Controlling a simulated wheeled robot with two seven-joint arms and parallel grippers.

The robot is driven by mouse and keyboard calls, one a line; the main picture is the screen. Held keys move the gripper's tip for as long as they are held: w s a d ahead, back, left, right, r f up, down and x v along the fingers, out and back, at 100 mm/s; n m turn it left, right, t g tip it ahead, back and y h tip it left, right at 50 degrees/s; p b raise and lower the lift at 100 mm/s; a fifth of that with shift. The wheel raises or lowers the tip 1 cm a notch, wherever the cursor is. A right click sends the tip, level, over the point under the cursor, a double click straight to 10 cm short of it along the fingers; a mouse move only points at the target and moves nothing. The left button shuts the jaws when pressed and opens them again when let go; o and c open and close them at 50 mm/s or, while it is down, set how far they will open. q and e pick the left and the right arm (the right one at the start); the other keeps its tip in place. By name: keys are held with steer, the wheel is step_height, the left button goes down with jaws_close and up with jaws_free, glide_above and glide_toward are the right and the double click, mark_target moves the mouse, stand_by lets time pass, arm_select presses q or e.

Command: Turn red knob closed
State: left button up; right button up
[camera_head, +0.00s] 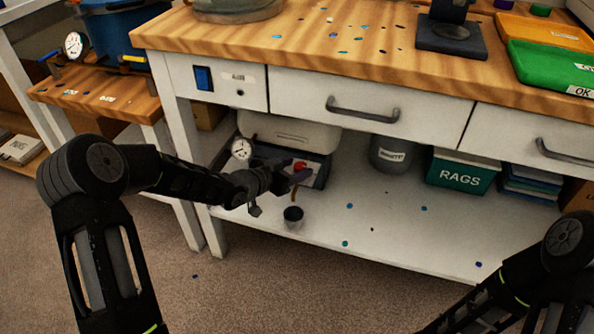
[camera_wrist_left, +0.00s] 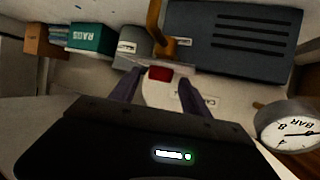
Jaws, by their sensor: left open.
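The red knob (camera_head: 300,165) sits on the dark pump unit (camera_head: 322,172) on the lower shelf, partly hidden behind my gripper. In the left wrist view the red knob (camera_wrist_left: 160,73) shows just beyond and between the fingertips. My left gripper (camera_head: 289,177) reaches in under the workbench, right by the knob. It is open, with its two fingers (camera_wrist_left: 160,84) spread and nothing held between them. Whether a finger touches the knob I cannot tell. My right arm comes in at the lower right of the head view; its gripper is out of frame.
A pressure gauge (camera_head: 241,148) stands left of my left gripper. A dark cup (camera_head: 293,214) is below it, under an orange-brown pipe (camera_wrist_left: 154,30). The drawer front (camera_head: 400,108) hangs above. The shelf (camera_head: 390,230) is clear toward the right, before a grey can and green RAGS box (camera_head: 461,173).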

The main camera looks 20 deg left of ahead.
arm_select(q)
steer(key=shift+w+d+f, duration=0.15)
steer(key=shift+w+d, duration=0.05)
steer(key=shift+w, duration=0.15)
steer(key=shift+c, duration=0.4)
jaws_close()
